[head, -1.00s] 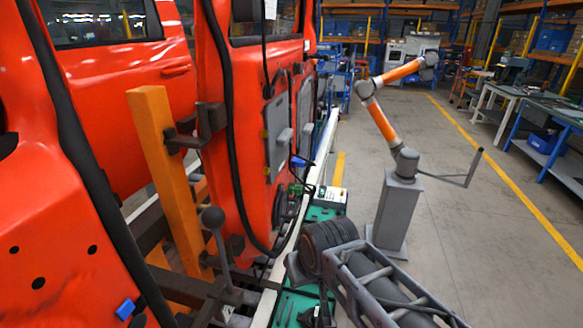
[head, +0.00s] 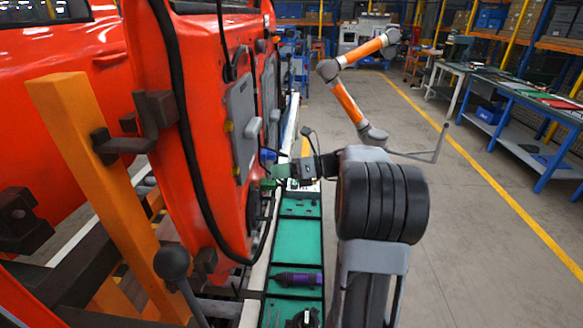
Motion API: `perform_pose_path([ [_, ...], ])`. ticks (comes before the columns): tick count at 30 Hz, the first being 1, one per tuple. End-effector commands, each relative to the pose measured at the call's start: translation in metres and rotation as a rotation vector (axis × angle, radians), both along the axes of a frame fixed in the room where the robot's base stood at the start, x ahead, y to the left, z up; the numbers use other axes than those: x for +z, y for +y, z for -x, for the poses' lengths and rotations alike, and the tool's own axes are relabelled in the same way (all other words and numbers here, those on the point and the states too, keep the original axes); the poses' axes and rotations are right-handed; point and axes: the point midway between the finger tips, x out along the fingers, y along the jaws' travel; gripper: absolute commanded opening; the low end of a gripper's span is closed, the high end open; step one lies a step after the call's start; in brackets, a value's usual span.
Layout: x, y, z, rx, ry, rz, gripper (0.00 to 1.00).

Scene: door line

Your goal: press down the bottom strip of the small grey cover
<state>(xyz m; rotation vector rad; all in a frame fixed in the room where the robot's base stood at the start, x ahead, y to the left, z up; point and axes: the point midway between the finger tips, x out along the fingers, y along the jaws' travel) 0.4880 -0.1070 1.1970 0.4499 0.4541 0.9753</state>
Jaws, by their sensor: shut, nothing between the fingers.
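A grey cover (head: 243,130) is on the inner face of the near red door (head: 185,110) in the head view, with a raised grey block on it and small yellow marks at its left edge. A second grey panel (head: 270,92) shows further along, seen edge-on. I cannot tell for sure which is the small one. My gripper (head: 268,184) is shut and empty, pointing left at the door, low and to the right of the near cover's bottom edge. It looks small and partly blurred; I cannot tell whether it touches anything. The bottom strip is not clear.
A green-lined tray (head: 300,235) with a purple tool (head: 297,279) lies below my arm. An orange post (head: 95,180) and a lever with a dark knob (head: 172,263) stand at the left. Another orange arm (head: 348,100) stands behind.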

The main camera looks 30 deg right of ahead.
Motion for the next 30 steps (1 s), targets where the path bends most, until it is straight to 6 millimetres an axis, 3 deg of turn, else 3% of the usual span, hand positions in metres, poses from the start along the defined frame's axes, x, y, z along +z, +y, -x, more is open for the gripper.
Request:
perform_pose_path([
  [3,0.000,-0.028,-0.009,-0.063,0.051,-0.151,0.00],
  [6,0.001,-0.034,-0.016,-0.087,0.068,-0.216,0.00],
  [18,0.007,0.010,-0.048,-0.093,0.078,-0.243,0.00],
  [30,0.004,0.021,-0.056,-0.095,0.078,-0.241,0.00],
])
